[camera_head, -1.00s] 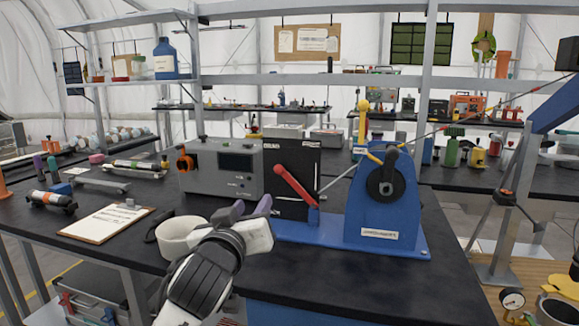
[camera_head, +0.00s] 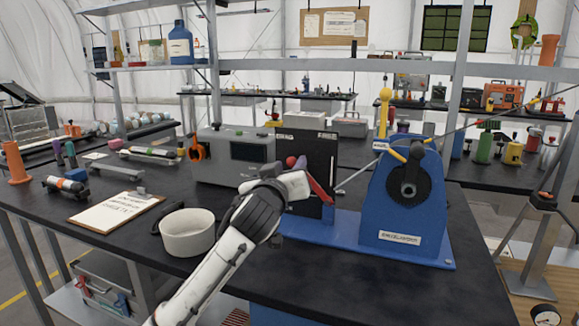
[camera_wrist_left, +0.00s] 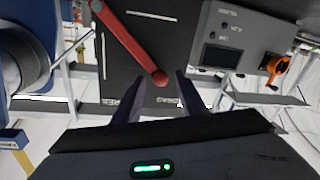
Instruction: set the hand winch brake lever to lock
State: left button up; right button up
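The red brake lever (camera_head: 321,190) is on a black panel (camera_head: 318,150) with small labels along its top, too small to read. It leans up to the left, and its round knob is partly behind my left gripper (camera_head: 304,187). In the left wrist view, which looks upside down, the red lever (camera_wrist_left: 124,36) ends in its knob between and just beyond the gripper's (camera_wrist_left: 155,76) two spread dark fingers. The gripper looks open; I cannot tell whether it touches the knob. The blue winch housing (camera_head: 385,207) with a black hub stands right of the panel. My right gripper is not in view.
A grey instrument box (camera_head: 222,170) with an orange handle stands left of the panel. A white bowl (camera_head: 188,237) and a clipboard (camera_head: 115,210) lie on the black bench. A yellow-knobbed lever (camera_head: 384,112) rises by the winch. The bench front right is clear.

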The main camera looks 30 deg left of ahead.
pick_arm(q)
jog(key=shift+w+a, duration=0.1)
jog(key=shift+w, duration=0.1)
grip_shut()
jog(key=shift+f, duration=0.1)
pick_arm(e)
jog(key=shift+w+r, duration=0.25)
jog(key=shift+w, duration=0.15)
